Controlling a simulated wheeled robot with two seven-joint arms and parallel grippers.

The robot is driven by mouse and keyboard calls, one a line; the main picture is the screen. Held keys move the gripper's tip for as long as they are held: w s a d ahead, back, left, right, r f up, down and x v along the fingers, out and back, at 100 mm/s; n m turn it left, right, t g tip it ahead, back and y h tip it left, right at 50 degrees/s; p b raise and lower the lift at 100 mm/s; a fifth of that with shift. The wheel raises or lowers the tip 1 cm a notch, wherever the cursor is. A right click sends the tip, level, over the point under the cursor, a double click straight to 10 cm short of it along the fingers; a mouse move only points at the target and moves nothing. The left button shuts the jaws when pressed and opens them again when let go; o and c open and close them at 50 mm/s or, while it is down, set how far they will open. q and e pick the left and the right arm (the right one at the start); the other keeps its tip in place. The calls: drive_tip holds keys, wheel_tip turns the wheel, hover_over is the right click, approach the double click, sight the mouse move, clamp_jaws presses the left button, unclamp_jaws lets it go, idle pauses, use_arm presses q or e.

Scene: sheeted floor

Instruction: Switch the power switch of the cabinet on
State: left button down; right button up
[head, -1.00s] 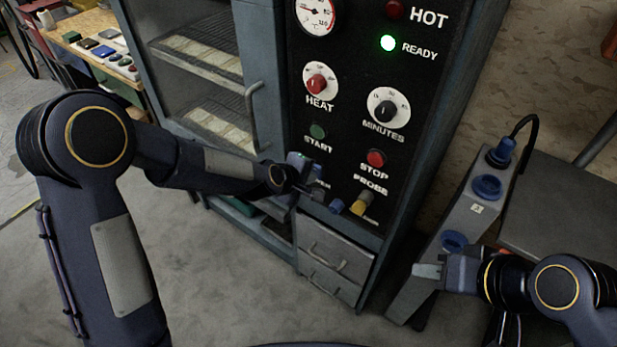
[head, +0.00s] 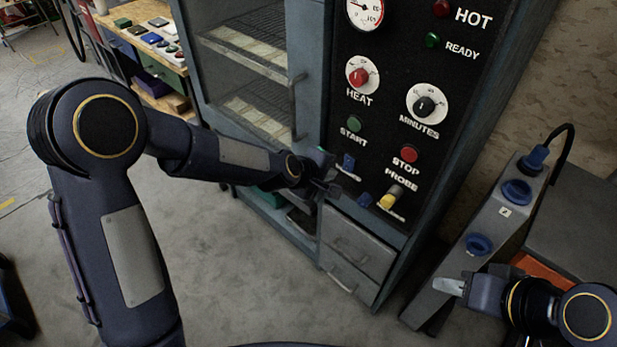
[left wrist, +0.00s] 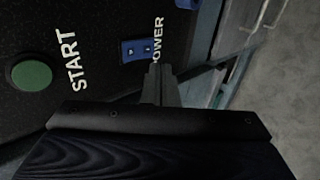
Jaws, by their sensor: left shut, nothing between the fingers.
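The cabinet (head: 313,130) has a black control panel on its front. Its power switch, a small blue rocker (head: 347,162), sits below the START button and shows in the left wrist view (left wrist: 135,50) beside the word POWER. My left gripper (head: 333,187) is shut and empty, just below and left of the switch. In the left wrist view its fingertips (left wrist: 154,72) are close to the switch's edge; I cannot tell whether they touch. The READY lamp (head: 432,41) is dark green and unlit. My right gripper (head: 449,286) is at lower right, away from the panel; its jaw opening is unclear.
The START button (head: 350,124), STOP button (head: 409,153) and yellow probe plug (head: 389,200) are near the switch. A grey unit with blue sockets (head: 478,243) stands at right. A cluttered workbench (head: 152,46) is at back left. Floor at left is open.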

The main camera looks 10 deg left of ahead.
use_arm(q)
drive_tip(key=v, duration=0.8)
drive_tip(key=shift+w+r+p, duration=0.15)
drive_tip(key=shift+r+p, duration=0.1)
drive_tip(key=shift+p, duration=0.1)
use_arm(e)
drive_tip(key=shift+w+d+r, duration=0.15)
drive_tip(key=shift+w+r, duration=0.15)
drive_tip(key=shift+w, duration=0.05)
drive_tip(key=shift+c, duration=0.2)
